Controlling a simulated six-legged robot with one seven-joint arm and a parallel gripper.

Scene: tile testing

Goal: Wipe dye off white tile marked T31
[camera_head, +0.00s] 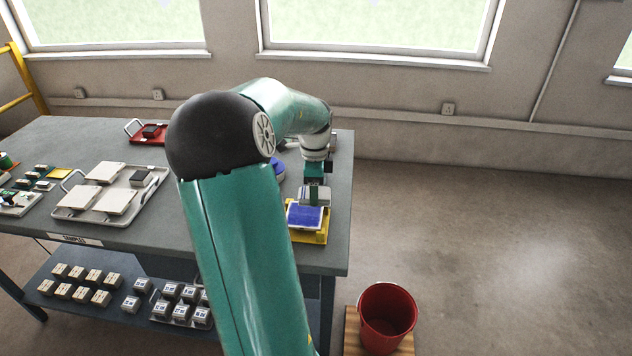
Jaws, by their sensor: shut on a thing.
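A tile (305,215) with a blue face lies in a yellow holder (312,238) near the right end of the bench. A pale rim shows at its edge. No T31 mark is readable at this size. My gripper (315,187) points down at the back edge of this tile. It is shut on a small grey-green block (314,199). The block is at or just above the tile's back part, and I cannot tell whether they touch.
A light tray (142,207) on the grey bench (200,232) holds white tiles and a dark block. A red tray (134,138) stands behind it. A blue round thing (279,171) is partly hidden by my arm. A red bucket (388,318) stands right of the bench.

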